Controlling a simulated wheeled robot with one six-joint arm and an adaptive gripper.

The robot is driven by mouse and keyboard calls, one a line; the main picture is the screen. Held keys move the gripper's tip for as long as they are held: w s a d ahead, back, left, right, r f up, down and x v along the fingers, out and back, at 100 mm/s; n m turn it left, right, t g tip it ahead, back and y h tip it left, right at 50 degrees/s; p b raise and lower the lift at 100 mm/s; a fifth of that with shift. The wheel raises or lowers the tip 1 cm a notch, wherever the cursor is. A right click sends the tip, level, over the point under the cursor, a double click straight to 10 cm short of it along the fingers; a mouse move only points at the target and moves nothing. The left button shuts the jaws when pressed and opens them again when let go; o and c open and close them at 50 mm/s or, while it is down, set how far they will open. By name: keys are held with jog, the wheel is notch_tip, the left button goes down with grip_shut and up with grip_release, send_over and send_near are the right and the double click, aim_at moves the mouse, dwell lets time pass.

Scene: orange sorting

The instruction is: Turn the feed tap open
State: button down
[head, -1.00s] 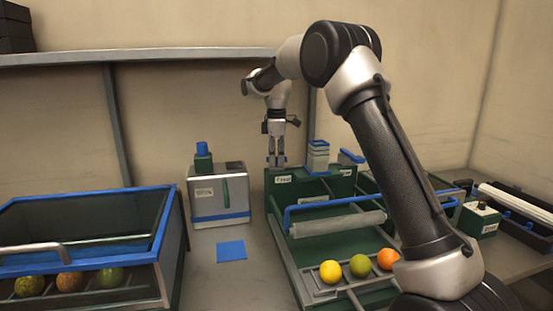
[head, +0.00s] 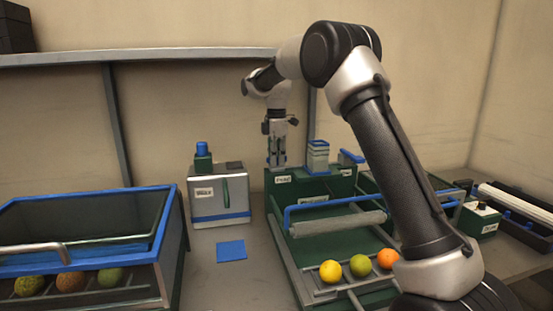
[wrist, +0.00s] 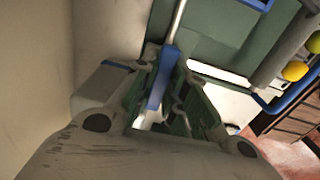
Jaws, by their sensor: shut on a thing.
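The feed tap shows in the wrist view as a blue lever (wrist: 157,92) between my two fingers. My gripper (wrist: 168,65) is shut on this lever. In the head view my gripper (head: 276,161) points straight down at the back left corner of the green machine (head: 275,208), just above a small white label (head: 283,180) that seems to read "Feed". The tap is mostly hidden behind my fingers in the head view. How far it is turned cannot be told.
A grey stacked block with blue bands (head: 318,157) stands right of my gripper. A box labelled "Wax" (head: 218,197) stands to the left. A blue rail (head: 340,200) and grey roller cross the machine. Yellow, green and orange fruits (head: 360,266) lie in front.

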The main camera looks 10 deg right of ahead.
jog(key=c, duration=1.4)
grip_release()
jog(key=shift+c, duration=0.2)
notch_tip(320, 180, up, 12)
